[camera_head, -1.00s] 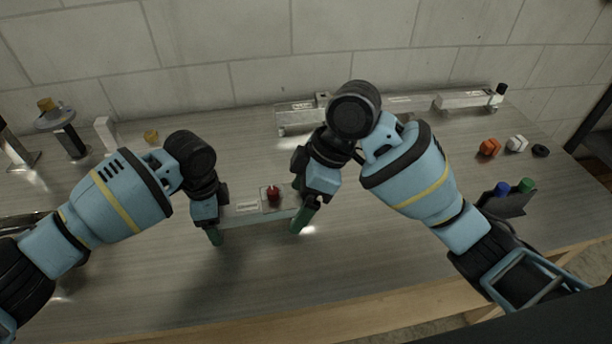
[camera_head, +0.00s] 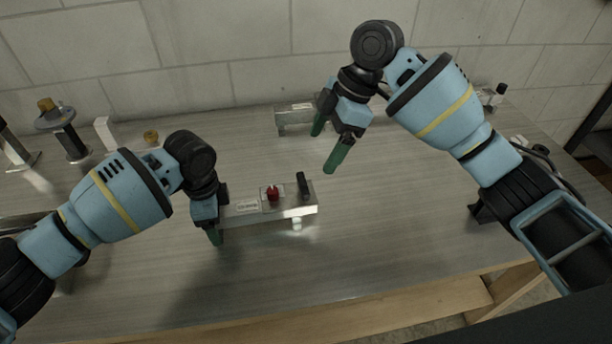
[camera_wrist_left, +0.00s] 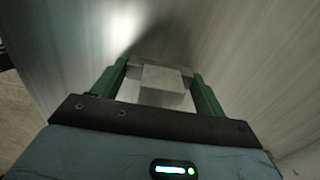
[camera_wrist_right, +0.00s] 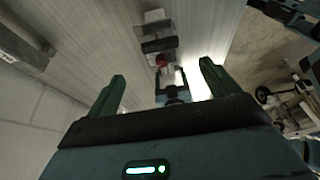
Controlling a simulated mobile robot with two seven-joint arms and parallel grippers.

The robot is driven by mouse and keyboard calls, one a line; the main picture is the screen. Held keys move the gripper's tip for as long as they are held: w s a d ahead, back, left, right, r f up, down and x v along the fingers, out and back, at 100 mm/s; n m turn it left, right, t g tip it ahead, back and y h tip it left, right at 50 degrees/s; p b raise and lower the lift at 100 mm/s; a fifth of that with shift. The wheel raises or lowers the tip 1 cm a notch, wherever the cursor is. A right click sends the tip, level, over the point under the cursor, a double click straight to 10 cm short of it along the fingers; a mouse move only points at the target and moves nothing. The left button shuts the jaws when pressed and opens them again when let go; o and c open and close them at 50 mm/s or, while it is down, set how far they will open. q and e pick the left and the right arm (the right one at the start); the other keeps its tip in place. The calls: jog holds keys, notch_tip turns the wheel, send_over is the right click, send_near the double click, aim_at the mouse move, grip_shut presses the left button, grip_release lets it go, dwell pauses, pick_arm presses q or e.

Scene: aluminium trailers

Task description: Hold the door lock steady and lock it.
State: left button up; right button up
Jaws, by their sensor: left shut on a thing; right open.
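The door lock (camera_head: 250,215) is a silver metal bar on the table, with a white label, a red knob (camera_head: 272,194) and a black handle (camera_head: 304,186) near its right end. My left gripper (camera_head: 214,228) is shut on the lock's left end; in the left wrist view the lock's metal end (camera_wrist_left: 162,82) sits between the green fingers. My right gripper (camera_head: 324,150) is open and empty, raised above and behind the lock's right end. The right wrist view shows the black handle (camera_wrist_right: 159,45) and red knob (camera_wrist_right: 160,60) beyond its open fingers.
Another metal fixture (camera_head: 296,116) stands at the back by the wall. A post with a disc and brass top (camera_head: 62,128), a white block (camera_head: 105,132) and a brass piece (camera_head: 151,138) stand at the left. The table front is clear.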

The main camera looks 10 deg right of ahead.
aim_at(303, 183)
jog(key=x, duration=0.9)
jog(key=shift+a+f, duration=0.15)
jog(key=shift+f, duration=0.15)
jog(key=shift+c, duration=0.5)
jog(key=c, duration=0.9)
